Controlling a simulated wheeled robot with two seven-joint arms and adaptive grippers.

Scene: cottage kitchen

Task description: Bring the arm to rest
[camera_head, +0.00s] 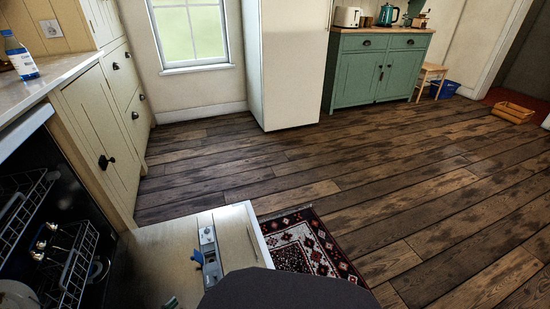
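Neither of my grippers shows in the head view, and I see no arm that I can make out. A dark rounded shape, which may be part of my own body, covers the bottom middle of the picture. The task names no other object.
An open dishwasher (60,245) with wire racks stands at left; its lowered door (165,255) reaches toward the middle. A patterned rug (305,245) lies beside it. The wooden floor (400,190) is largely clear up to the green cabinet (375,70).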

